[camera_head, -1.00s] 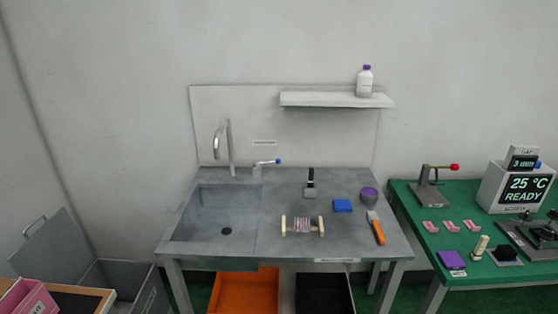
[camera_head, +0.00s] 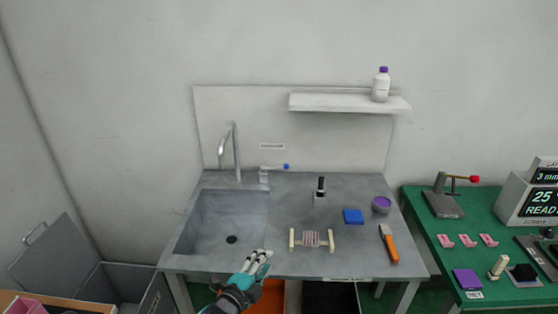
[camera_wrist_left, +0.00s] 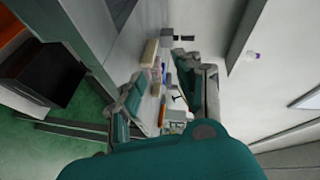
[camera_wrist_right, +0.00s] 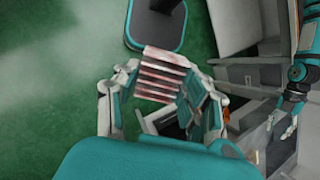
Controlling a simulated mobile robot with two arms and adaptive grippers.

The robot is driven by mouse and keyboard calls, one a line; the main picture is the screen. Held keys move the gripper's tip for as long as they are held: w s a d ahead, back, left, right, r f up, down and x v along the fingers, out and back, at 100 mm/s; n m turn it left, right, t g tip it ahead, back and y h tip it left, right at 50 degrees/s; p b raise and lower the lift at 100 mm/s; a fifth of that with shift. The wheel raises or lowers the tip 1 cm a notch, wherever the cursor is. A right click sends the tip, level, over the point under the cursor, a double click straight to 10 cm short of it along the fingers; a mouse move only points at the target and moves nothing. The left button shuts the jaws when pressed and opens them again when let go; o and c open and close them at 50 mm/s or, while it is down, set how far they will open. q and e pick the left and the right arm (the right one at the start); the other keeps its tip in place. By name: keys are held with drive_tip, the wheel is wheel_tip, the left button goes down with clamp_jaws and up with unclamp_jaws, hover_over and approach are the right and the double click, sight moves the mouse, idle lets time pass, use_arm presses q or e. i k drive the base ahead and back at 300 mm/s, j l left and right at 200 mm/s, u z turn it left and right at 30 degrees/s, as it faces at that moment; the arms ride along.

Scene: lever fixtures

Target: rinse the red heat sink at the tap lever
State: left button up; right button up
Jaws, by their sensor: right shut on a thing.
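The red heat sink (camera_wrist_right: 165,75), a block with several reddish and pale fins, shows in the right wrist view between the fingers of my right gripper (camera_wrist_right: 160,95), which is shut on it. That gripper is outside the head view. My left gripper (camera_head: 262,260) is at the front edge of the sink table in the head view, open and empty; its spread fingers (camera_wrist_left: 165,95) show in the left wrist view. The sink basin (camera_head: 222,205) looks empty.
On the counter are a wooden stand with a striped roll (camera_head: 311,239), a blue block (camera_head: 353,216), a purple-topped cup (camera_head: 381,205) and an orange-handled tool (camera_head: 389,243). A green table (camera_head: 425,205) stands right. An open grey bin (camera_head: 122,290) is at left.

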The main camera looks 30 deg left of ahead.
sight(263, 169)
drive_tip(key=i+j, duration=0.95)
drive_tip(key=j, duration=0.1)
